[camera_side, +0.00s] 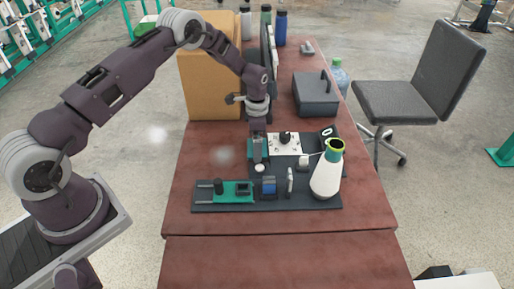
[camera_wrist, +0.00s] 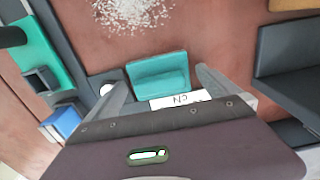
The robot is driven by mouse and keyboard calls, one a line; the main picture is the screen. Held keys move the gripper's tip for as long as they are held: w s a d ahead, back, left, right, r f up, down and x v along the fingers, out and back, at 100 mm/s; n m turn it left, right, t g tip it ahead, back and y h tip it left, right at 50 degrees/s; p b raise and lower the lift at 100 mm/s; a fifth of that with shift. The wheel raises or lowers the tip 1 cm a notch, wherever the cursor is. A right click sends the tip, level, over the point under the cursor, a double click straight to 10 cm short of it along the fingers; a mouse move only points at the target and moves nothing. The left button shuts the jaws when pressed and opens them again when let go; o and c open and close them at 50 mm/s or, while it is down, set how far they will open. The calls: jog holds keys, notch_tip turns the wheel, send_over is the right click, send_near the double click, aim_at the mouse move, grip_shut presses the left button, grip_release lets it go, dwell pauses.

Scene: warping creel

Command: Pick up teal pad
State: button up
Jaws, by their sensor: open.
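The teal pad (camera_wrist: 158,70) lies between the spread fingers of my gripper (camera_wrist: 163,80) in the wrist view, with a raised step along its near side. In the side view, the teal pad (camera_side: 251,150) is partly hidden by my gripper (camera_side: 258,150), which points down over it. My gripper is open, with one finger on each side of the pad; I cannot tell whether either finger touches it. A white label with dark lettering (camera_wrist: 180,99) shows just below the pad in the wrist view.
A dark board (camera_side: 327,201) holds a green fixture (camera_side: 232,196), a blue block (camera_side: 269,186) and a white cone with a green top (camera_side: 326,178). A white plate with a black knob (camera_side: 284,148) stands right of my gripper. A whitish speckled patch (camera_wrist: 133,12) lies on the table.

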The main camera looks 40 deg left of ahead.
jog(key=c, duration=1.3)
notch_tip(320, 180, up, 10)
jog(key=shift+r, duration=0.1)
